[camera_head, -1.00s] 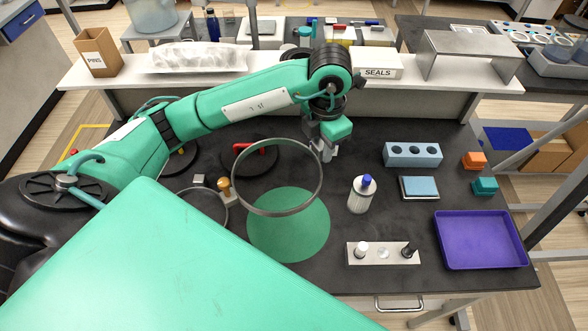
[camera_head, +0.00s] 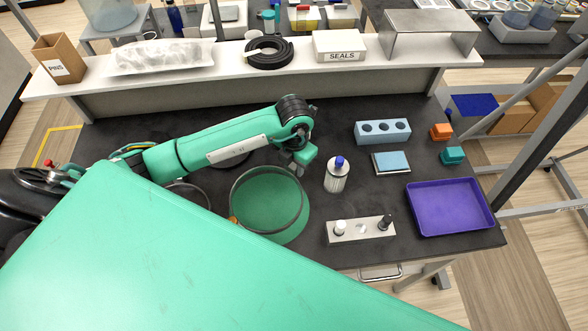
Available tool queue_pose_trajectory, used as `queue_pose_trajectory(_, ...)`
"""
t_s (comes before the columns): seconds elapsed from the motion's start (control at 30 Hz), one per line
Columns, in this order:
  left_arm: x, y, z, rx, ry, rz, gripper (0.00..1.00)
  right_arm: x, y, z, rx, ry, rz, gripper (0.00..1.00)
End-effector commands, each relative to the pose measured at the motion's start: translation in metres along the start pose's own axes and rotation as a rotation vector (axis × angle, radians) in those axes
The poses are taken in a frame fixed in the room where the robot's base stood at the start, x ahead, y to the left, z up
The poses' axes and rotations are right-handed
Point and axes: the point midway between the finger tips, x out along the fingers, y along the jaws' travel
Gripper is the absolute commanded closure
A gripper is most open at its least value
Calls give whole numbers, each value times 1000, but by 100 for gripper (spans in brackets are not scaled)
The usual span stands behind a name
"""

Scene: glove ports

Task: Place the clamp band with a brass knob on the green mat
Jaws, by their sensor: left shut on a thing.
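The clamp band (camera_head: 232,190) is a thin grey ring with a small brass knob (camera_head: 233,221) at its lower left. It lies over the round green mat (camera_head: 268,202) on the dark bench; I cannot tell whether it touches the mat. My left gripper (camera_head: 297,170) is shut on the band at its upper right side. The mat shows through the ring and past its lower right edge. A second grey ring (camera_head: 205,194) lies to the left, partly hidden by my own green body part. My right gripper is not in view.
A white bottle with a blue cap (camera_head: 337,176) stands just right of the mat. Beyond are a plate with small knobs (camera_head: 361,230), a purple tray (camera_head: 450,207), a blue block with holes (camera_head: 382,131) and a small blue-topped pad (camera_head: 391,163). A raised shelf (camera_head: 200,87) runs behind.

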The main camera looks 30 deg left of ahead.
Motion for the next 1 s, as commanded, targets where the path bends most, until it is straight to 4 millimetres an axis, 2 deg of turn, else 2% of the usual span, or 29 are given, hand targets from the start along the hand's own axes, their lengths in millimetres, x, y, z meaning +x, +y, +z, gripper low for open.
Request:
queue_pose_trajectory(0.27, 21, 0, 0, 0, 1, -1, 98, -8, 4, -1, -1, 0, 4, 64)
queue_pose_trajectory(0.5, 51, 0, 0, -1, 1, -1, 98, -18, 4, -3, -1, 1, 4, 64)
queue_pose_trajectory(0.83, 57, 0, 1, 0, -1, 0, 98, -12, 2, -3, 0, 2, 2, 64)
queue_pose_trajectory(0.87, 55, 0, 1, 0, -1, 0, 65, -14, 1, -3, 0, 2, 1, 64)
queue_pose_trajectory(0.93, 55, 0, 1, 0, -1, 0, 52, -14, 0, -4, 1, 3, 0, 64)
queue_pose_trajectory(1.0, 55, 0, 1, 0, -1, 0, 49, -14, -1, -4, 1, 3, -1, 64)
